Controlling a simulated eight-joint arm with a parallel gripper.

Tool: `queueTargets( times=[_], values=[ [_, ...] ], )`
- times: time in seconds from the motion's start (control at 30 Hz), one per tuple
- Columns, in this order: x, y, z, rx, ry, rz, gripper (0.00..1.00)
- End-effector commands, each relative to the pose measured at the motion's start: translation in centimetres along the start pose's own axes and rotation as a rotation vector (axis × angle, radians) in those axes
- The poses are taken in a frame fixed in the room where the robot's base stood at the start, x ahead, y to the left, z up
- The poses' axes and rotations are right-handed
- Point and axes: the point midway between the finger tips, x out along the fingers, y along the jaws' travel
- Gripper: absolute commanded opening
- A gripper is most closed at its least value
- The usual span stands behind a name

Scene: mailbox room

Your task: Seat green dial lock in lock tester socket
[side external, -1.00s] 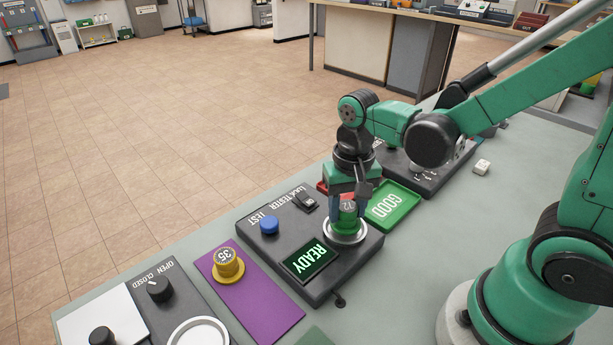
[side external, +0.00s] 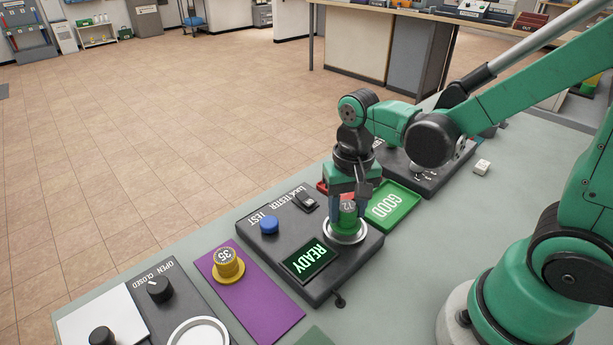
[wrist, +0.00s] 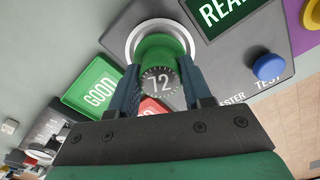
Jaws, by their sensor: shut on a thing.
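The green dial lock (side external: 348,218) has a dark dial marked 72. It stands upright at the lock tester socket (side external: 345,237), inside its pale ring. The wrist view shows the lock (wrist: 158,68) within the socket ring (wrist: 131,44); how deep it sits is hidden. My gripper (side external: 348,208) points down from above and is shut on the lock, one finger on each side, as the wrist view (wrist: 160,85) also shows. The dark lock tester (side external: 290,218) has a display (side external: 310,261) reading READY.
A blue TEST button (side external: 269,225) and a black switch (side external: 305,201) are on the tester. A green GOOD tray (side external: 394,205) and part of a red tray (side external: 322,187) lie beside it. A yellow lock (side external: 228,263) marked 35 stands on a purple mat (side external: 258,300).

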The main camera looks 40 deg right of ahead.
Motion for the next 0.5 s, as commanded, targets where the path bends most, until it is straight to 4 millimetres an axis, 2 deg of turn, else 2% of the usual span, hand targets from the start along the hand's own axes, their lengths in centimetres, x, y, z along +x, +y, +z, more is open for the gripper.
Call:
queueTargets(
  times=[0.5],
  values=[
    [1.2,0.0,0.0,0.0,0.0,0.0,0.0]
  ],
)
